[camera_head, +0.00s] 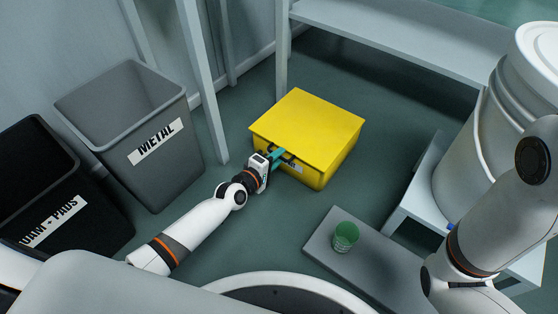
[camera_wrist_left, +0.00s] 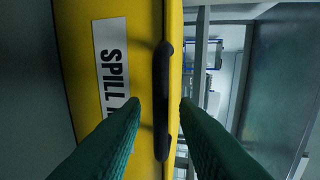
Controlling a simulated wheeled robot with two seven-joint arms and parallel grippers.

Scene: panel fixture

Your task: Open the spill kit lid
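The spill kit is a yellow box (camera_head: 320,172) on the floor in the middle of the head view. Its flat yellow lid (camera_head: 312,118) lies shut on top. In the left wrist view its white label (camera_wrist_left: 112,65) reads "SPILL", partly hidden by a finger. A black bar handle (camera_wrist_left: 162,85) runs along the lid's front edge. My left gripper (camera_head: 277,156) is at the box's front; its teal fingers (camera_wrist_left: 160,105) are open, one on each side of the handle, with gaps visible. My right arm shows at the right of the head view, but its gripper is out of view.
A grey METAL bin (camera_head: 165,170) and a black bin (camera_head: 40,170) stand at the left. A green cup (camera_head: 345,236) stands on a low grey platform (camera_head: 318,240). A white bucket (camera_head: 500,140) is at the right. A shelf frame (camera_head: 400,35) stands behind the box.

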